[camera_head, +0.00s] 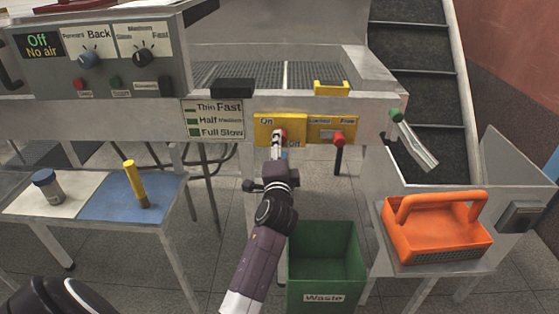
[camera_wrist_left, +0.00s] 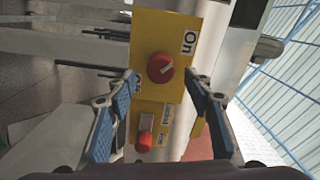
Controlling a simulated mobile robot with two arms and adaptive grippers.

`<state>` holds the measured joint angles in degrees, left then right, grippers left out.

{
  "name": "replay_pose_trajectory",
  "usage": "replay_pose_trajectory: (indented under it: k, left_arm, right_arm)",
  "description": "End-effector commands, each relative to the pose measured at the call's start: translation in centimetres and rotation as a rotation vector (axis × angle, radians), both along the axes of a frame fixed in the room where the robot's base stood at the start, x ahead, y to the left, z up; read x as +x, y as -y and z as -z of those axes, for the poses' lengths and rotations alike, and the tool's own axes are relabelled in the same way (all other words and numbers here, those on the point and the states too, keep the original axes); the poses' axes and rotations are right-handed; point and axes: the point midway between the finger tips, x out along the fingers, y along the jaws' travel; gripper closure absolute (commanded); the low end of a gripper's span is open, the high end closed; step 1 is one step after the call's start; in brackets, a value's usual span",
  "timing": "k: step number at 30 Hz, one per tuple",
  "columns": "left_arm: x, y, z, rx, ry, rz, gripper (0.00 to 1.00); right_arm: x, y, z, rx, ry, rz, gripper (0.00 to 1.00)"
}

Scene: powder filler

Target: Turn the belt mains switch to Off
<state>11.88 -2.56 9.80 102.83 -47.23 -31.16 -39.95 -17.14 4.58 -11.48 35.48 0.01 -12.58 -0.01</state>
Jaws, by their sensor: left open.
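The belt mains switch is a red knob (camera_wrist_left: 160,68) on a yellow plate (camera_wrist_left: 178,22). The pale mark on the knob points right and slightly up, roughly toward the On side. My left gripper (camera_wrist_left: 162,80) is open, its fingers on either side of the knob with gaps showing. In the head view the left gripper (camera_head: 279,140) is in front of the yellow plate (camera_head: 304,122) and partly hides the knob. My right gripper is not in view.
A second yellow plate with a red knob (camera_head: 339,138) sits just right of the switch. A green waste bin (camera_head: 327,262) stands below. An orange basket (camera_head: 437,230) is at the right. A side table (camera_head: 100,207) holds a jar (camera_head: 47,186) and a yellow-handled tool (camera_head: 134,180).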

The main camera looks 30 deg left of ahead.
Motion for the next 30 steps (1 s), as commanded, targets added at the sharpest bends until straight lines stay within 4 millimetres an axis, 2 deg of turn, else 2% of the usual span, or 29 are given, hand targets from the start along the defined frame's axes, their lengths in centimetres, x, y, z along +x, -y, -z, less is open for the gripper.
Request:
replay_pose_trajectory:
  k: [1,6,12,30]
  left_arm:
    - [-1.1,0.7,0.1,-0.003,0.0,0.001,0.53]
    - [-4.0,2.4,0.1,-0.003,-0.002,0.0,0.53]
    - [-6.0,3.7,0.1,-0.003,-0.001,-0.001,0.53]
    - [-6.5,3.9,0.0,-0.001,0.0,-0.001,0.53]
  right_arm:
    - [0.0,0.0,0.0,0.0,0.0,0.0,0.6]
    - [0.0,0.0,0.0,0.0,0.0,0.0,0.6]
    - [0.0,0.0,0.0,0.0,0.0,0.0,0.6]
    - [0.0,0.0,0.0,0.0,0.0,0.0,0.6]
